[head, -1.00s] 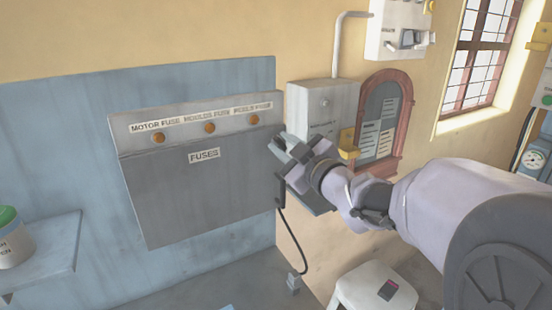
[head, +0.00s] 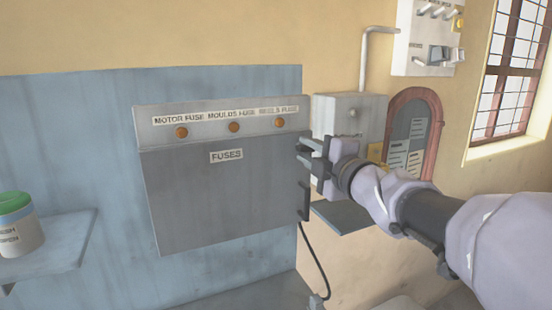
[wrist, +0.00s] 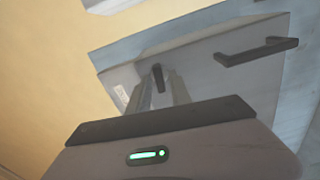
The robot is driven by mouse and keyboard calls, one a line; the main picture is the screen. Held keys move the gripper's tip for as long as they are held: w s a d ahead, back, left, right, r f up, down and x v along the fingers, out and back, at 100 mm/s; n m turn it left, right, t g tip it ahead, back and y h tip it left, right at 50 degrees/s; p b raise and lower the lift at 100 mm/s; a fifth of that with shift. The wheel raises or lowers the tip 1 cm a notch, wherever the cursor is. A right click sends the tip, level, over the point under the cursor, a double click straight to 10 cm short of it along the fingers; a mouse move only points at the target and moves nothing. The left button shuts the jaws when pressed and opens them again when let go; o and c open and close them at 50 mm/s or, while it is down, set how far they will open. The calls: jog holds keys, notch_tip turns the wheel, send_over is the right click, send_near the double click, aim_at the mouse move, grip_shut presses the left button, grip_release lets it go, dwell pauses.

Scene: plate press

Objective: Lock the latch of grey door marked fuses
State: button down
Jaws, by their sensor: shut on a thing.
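The grey door marked FUSES (head: 215,200) is closed on the fuse box against the blue wall panel. Its label reads FUSES. My gripper (head: 304,153) is at the door's right edge, near its upper part. In the wrist view, my gripper's fingers (wrist: 160,95) are shut on the small dark latch (wrist: 158,75), which stands between them. The latch is hidden by my gripper in the head view. The dark door handle (head: 304,201) is below my gripper, apart from it; it also shows in the wrist view (wrist: 257,50).
Three orange round fuses (head: 233,127) sit in the strip above the door. A grey box (head: 345,115) and a red-framed arched board (head: 412,135) are on the wall to the right. A shelf with a green-lidded tin (head: 18,225) is at left.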

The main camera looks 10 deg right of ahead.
jog(key=shift+n+b, duration=0.35)
jog(key=shift+n, duration=0.35)
jog(key=c, duration=1.5)
grip_release()
jog(key=p+v, duration=0.4)
jog(key=v, duration=1.3)
jog(key=shift+s, duration=0.2)
